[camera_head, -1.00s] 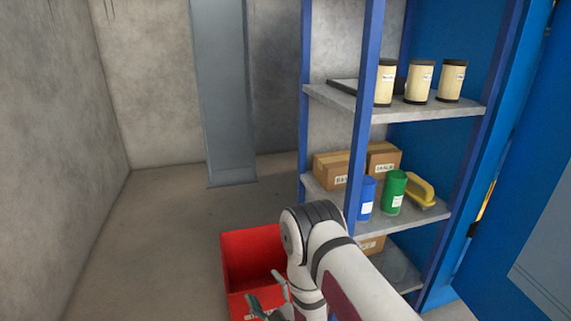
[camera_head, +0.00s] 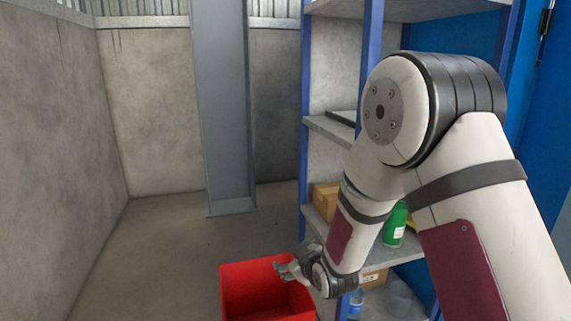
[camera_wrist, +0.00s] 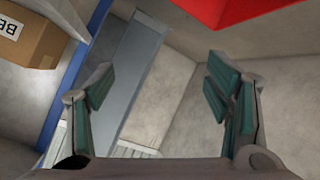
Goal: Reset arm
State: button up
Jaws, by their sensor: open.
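My gripper (camera_head: 290,270) is in front of the shelf's lower left side, with its fingertips over the red bin's right edge. In the wrist view my gripper (camera_wrist: 158,90) is open, with its two fingers wide apart and nothing between them. My arm is raised and bent, and its elbow hides much of the shelf in the head view.
The red bin (camera_head: 248,290) stands on the floor left of the blue-posted shelf (camera_head: 327,125). A cardboard box (camera_head: 325,198) and a green container (camera_head: 395,226) show on a shelf board. A grey column (camera_head: 225,120) stands behind. The floor at left is clear.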

jog(key=s+d+r+m+g+h, duration=0.2)
jog(key=s+d+r, duration=0.4)
jog(key=s+r, duration=0.15)
jog(key=s+d+r+m+g+h, duration=0.1)
jog(key=s+d+r+m+g, duration=0.2)
jog(key=s+d+r, duration=0.4)
jog(key=s+d+r+m+g, duration=0.1)
jog(key=s+m+g, duration=0.1)
jog(key=s, duration=0.9)
jog(key=s+d+r+m+g+h, duration=0.1)
jog(key=s+r+g, duration=0.1)
jog(key=s, duration=0.9)
jog(key=s+d+r+m+g, duration=0.1)
jog(key=s+d+m+g, duration=0.1)
jog(key=s, duration=0.9)
notch_tip(320, 180, up, 38)
jog(key=t+p, duration=0.4)
jog(key=p, duration=3.2)
